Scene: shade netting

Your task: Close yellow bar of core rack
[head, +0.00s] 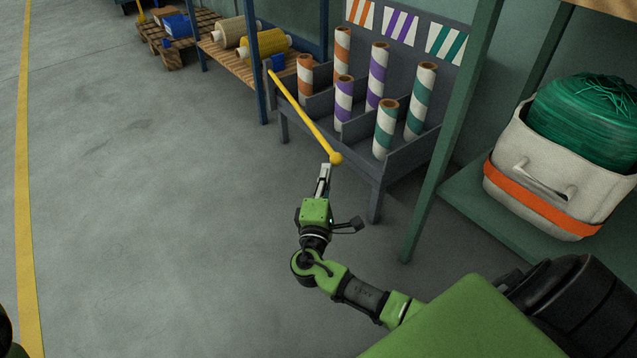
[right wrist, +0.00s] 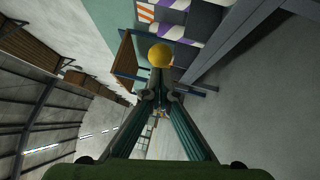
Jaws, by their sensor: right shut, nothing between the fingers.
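The core rack (head: 376,180) is grey, with striped cores standing upright in its compartments. Its yellow bar (head: 303,115) runs along the front from the rack's left end to a round yellow knob (head: 336,158) near the front right. The knob also shows in the right wrist view (right wrist: 160,55), just beyond the fingertips. My right gripper (head: 325,168) is shut and empty, its tips right below the knob; I cannot tell whether they touch it. In the right wrist view the shut fingers (right wrist: 158,90) point at the knob. My left gripper is not in view.
A green post (head: 450,130) and shelf stand right of the rack, with a white tub (head: 550,170) holding green netting. A wooden pallet shelf (head: 240,62) with rolls stands to the left. The floor (head: 140,190) at the left is clear, with a yellow line (head: 22,180).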

